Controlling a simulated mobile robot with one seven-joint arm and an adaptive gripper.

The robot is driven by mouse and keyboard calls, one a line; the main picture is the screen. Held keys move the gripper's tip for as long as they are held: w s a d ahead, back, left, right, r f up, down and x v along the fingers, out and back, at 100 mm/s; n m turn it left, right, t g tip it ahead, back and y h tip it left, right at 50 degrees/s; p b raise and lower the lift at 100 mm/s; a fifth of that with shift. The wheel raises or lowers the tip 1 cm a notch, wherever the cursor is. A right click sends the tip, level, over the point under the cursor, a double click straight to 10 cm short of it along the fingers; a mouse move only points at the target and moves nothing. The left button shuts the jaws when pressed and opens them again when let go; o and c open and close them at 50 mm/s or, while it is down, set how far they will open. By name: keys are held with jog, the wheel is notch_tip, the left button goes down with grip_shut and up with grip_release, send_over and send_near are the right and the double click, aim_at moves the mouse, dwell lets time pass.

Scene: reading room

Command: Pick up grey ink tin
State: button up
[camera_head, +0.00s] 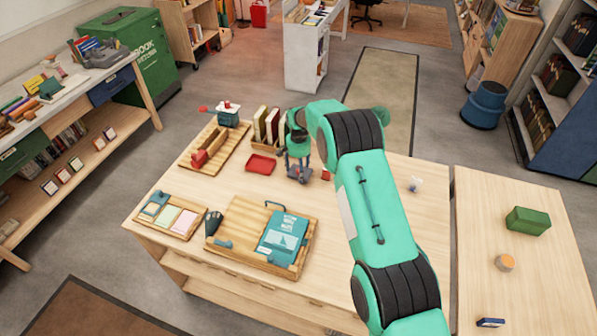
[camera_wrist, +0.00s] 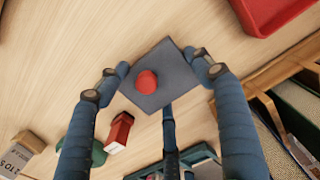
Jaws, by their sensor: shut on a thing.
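The grey ink tin (camera_wrist: 172,70) shows in the wrist view as a grey square with a round red knob on its top. My gripper (camera_wrist: 157,76) has its blue fingers shut around the tin, two at its upper sides and one at its lower edge. In the head view my gripper (camera_head: 299,172) points down over the far middle of the wooden table, just right of a red tray. The tin is mostly hidden by the fingers there, and I cannot tell whether it touches the table.
The red tray (camera_head: 261,164) lies close by on the left, with upright books (camera_head: 266,125) behind it. A small red block (camera_wrist: 119,133) stands near the fingers. A wooden tray (camera_head: 232,215) with a teal book is nearer the front. The table's right part is mostly clear.

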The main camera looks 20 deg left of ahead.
jog(key=shift+w+r, duration=0.1)
jog(key=shift+r, duration=0.55)
notch_tip(320, 180, up, 2)
jog(key=shift+a, duration=0.1)
jog(key=s+d, duration=0.2)
jog(key=s, duration=0.2)
jog(key=s+d, duration=0.3)
jog(key=s, duration=0.2)
jog(key=s+d+r+p, duration=0.1)
jog(key=s+d, duration=0.2)
jog(key=s, duration=0.1)
jog(key=shift+s+d, duration=0.15)
jog(key=shift+s, duration=0.2)
